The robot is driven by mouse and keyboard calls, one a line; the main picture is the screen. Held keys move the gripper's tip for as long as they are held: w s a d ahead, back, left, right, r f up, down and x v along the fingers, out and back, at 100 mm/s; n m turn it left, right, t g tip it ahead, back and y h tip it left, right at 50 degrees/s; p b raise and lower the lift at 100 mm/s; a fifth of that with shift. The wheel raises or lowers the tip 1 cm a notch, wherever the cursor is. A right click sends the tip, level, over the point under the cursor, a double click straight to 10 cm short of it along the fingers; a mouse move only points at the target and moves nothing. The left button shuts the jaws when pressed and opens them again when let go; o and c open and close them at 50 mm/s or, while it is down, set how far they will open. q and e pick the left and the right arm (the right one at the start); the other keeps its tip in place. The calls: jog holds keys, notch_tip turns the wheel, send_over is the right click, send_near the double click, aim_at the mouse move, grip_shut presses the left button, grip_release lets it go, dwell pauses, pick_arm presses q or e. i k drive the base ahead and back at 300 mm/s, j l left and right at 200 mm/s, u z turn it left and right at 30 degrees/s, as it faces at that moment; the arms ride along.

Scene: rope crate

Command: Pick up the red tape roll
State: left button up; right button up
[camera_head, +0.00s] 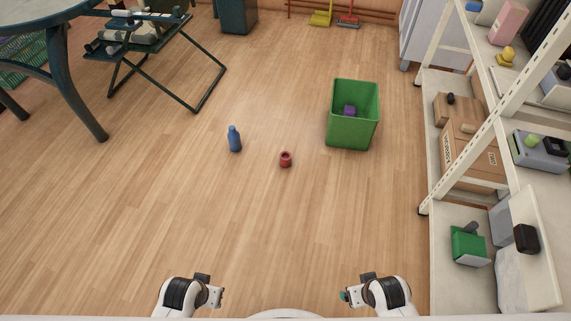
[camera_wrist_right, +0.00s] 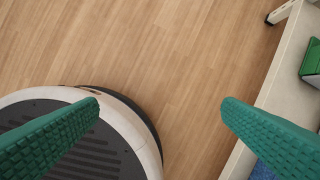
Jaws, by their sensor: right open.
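The red tape roll (camera_head: 286,159) lies on the wooden floor near the middle of the head view, well ahead of both grippers. My left gripper (camera_head: 222,296) is at the bottom of the head view; its fingers are too small to tell whether they are apart. My right gripper (camera_head: 343,296) is at the bottom, right of centre. In the right wrist view its two green fingers (camera_wrist_right: 160,106) are wide apart with nothing between them but floor and part of my base. The roll does not show in the wrist view.
A blue bottle (camera_head: 234,139) stands left of the roll. A green crate (camera_head: 351,134) with a purple object (camera_head: 349,110) inside stands behind it to the right. A loaded shelf (camera_head: 424,208) lines the right side. A table (camera_head: 62,75) and folding rack (camera_head: 190,105) stand at left. Floor before the roll is clear.

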aim_at(284, 157)
jog(key=i+l+u, duration=0.15)
jog(key=i, duration=0.25)
jog(key=i+u, duration=0.15)
jog(key=i, duration=0.3)
